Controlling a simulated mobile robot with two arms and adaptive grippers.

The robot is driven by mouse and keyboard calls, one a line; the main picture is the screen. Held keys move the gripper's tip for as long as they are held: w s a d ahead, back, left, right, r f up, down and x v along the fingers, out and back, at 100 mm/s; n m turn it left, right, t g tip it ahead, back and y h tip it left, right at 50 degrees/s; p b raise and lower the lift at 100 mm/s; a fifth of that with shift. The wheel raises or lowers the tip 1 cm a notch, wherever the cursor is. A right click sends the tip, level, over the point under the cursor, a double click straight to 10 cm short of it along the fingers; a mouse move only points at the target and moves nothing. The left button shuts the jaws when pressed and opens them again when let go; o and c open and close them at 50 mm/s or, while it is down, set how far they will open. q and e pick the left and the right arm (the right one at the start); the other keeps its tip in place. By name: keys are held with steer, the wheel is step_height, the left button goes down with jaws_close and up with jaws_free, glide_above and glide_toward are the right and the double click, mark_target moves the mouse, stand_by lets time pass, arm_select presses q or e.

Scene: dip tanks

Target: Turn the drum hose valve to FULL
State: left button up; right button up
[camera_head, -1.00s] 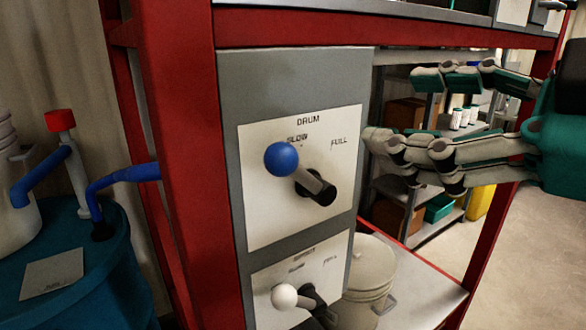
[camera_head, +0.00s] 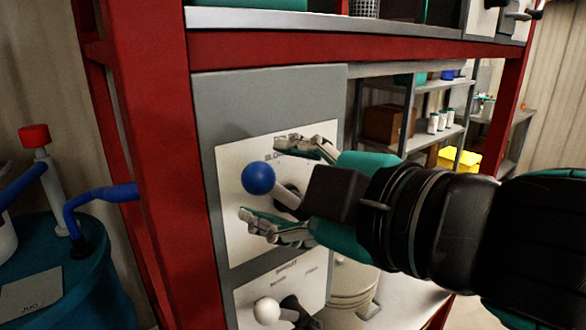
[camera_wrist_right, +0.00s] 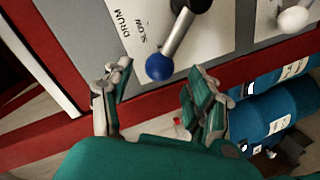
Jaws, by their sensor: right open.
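The drum hose valve is a lever with a blue ball knob (camera_head: 258,178) on a white plate (camera_head: 232,240) marked DRUM. In the head view the knob points left from its dark hub, on the SLOW side of the plate. My right gripper (camera_head: 262,178) is open in front of the plate, one finger above the lever and one below. In the right wrist view the blue knob (camera_wrist_right: 159,67) shows ahead, between the open fingers (camera_wrist_right: 158,78), with no visible grip on it. The FULL mark is hidden behind my right gripper. My left gripper is not in view.
A second lever with a white knob (camera_head: 266,310) sits just below. A red frame post (camera_head: 160,150) stands left of the panel. A blue drum (camera_head: 75,285) with a hose is at far left. A pale bucket (camera_head: 352,285) stands behind the panel at lower right.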

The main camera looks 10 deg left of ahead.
mark_target(269, 181)
steer(key=shift+x, duration=2.1)
steer(key=shift+c, duration=0.4)
jaws_close()
